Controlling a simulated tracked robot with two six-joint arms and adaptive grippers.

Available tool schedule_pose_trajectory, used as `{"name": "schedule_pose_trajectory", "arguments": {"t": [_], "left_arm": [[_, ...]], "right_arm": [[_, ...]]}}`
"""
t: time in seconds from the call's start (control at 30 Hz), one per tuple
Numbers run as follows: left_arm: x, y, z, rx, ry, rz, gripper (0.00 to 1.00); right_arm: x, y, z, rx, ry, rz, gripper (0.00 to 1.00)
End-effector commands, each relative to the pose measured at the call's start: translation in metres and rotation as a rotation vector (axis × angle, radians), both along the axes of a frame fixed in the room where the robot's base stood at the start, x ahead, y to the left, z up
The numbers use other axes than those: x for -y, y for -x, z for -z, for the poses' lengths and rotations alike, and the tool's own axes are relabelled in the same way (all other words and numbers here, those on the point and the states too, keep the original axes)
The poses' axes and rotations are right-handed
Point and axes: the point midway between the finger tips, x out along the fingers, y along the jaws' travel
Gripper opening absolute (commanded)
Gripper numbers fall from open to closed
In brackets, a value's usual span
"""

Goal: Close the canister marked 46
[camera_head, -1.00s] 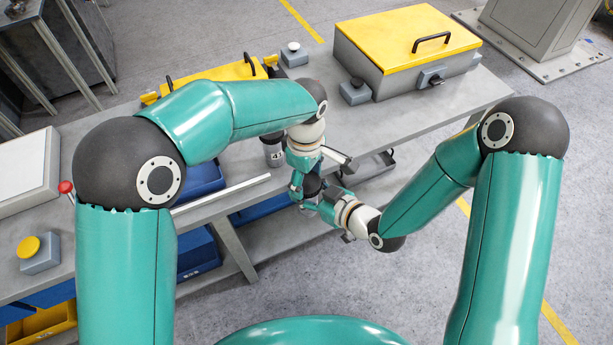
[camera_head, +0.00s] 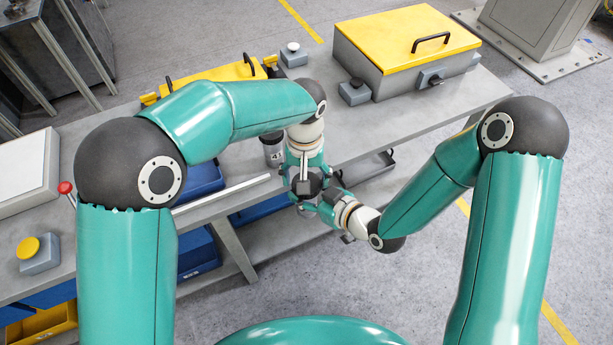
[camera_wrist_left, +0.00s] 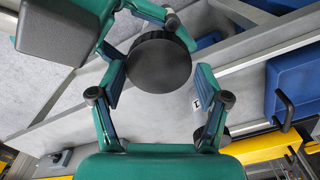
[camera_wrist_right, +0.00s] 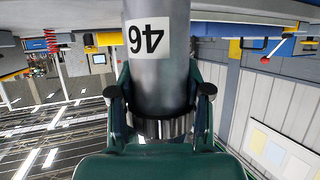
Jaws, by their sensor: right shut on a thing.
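The canister marked 46 (camera_wrist_right: 158,75) is a grey metal cylinder, and its label appears upside down in the right wrist view. My right gripper (camera_head: 318,203) is shut on it and holds it off the front of the bench. Part of the canister is hidden by the grippers in the head view.
Another dark-topped canister (camera_head: 273,152) stands on the bench just left of my left gripper. A grey box with a yellow lid (camera_head: 410,40) stands at the back right. Blue bins (camera_head: 197,252) sit below the bench. Open floor lies in front at right.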

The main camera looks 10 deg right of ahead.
Motion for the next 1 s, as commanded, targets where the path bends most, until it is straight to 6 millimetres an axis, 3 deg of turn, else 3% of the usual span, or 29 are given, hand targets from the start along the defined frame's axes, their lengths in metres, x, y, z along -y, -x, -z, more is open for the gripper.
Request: {"name": "schedule_pose_trajectory", "arguments": {"t": [0.37,0.73,1.0], "left_arm": [[0.001,0.002,-0.001,-0.004,0.001,-0.001,0.90],[0.001,0.001,-0.040,-0.002,0.002,0.000,0.90],[0.001,0.002,-0.046,-0.006,0.001,-0.001,0.90]], "right_arm": [[0.001,-0.002,-0.001,0.003,-0.001,0.004,0.00],[0.001,-0.002,-0.001,0.004,0.000,0.005,0.00],[0.001,-0.002,-0.001,0.003,-0.001,0.005,0.00]]}}
